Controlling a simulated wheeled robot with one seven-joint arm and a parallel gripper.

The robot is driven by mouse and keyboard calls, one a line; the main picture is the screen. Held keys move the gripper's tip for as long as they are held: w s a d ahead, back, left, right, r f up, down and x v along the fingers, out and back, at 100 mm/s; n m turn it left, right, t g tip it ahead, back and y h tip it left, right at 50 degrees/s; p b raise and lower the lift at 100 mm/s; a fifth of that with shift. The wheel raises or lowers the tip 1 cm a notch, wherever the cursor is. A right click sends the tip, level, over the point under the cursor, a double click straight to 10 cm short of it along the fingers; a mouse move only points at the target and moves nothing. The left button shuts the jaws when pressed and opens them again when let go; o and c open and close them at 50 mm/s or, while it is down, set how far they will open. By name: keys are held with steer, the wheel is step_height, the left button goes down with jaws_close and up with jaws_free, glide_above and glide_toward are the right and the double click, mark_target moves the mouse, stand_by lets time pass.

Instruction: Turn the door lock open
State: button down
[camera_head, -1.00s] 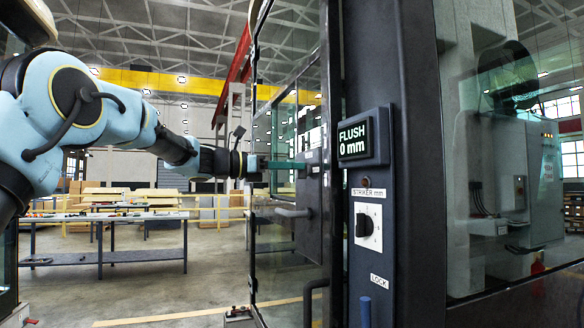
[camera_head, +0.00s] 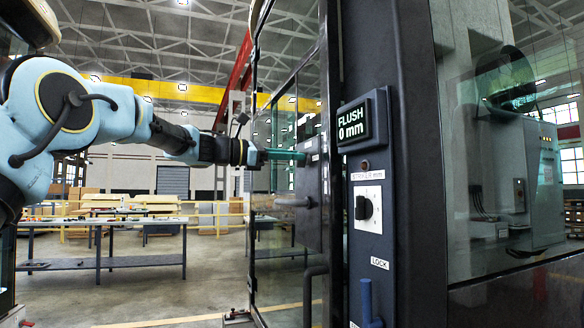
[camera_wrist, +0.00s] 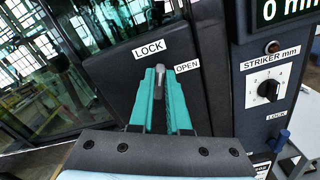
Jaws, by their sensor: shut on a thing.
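The door lock is a small grey turn-piece (camera_wrist: 160,78) on a dark lock case (camera_wrist: 112,88); the case also shows in the head view (camera_head: 312,185). The visible end of the turn-piece points up in the wrist view, between the two labels. My gripper (camera_wrist: 163,88) has teal fingers shut on the turn-piece, one on each side; they hide its lower part. In the head view my gripper (camera_head: 290,155) reaches the case from the left.
A dark door post carries a display (camera_head: 362,120) reading FLUSH 0 mm, a STRIKER mm dial (camera_head: 363,207) and a blue handle (camera_head: 367,300) near a LOCK label. A workbench (camera_head: 105,240) stands farther back, left.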

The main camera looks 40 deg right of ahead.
steer(key=m+b, duration=0.4)
steer(key=f+m+b, duration=0.1)
steer(key=m, duration=0.1)
steer(key=shift+s+m+b, duration=0.2)
steer(key=shift+m+b, duration=0.1)
steer(key=shift+b, duration=0.1)
steer(key=m+b, duration=0.2)
steer(key=m, duration=0.1)
steer(key=shift+a, duration=0.1)
steer(key=shift+s+m+b, duration=0.1)
steer(key=shift+m+b, duration=1)
steer(key=shift+m, duration=0.6)
steer(key=c, duration=0.9)
jaws_free()
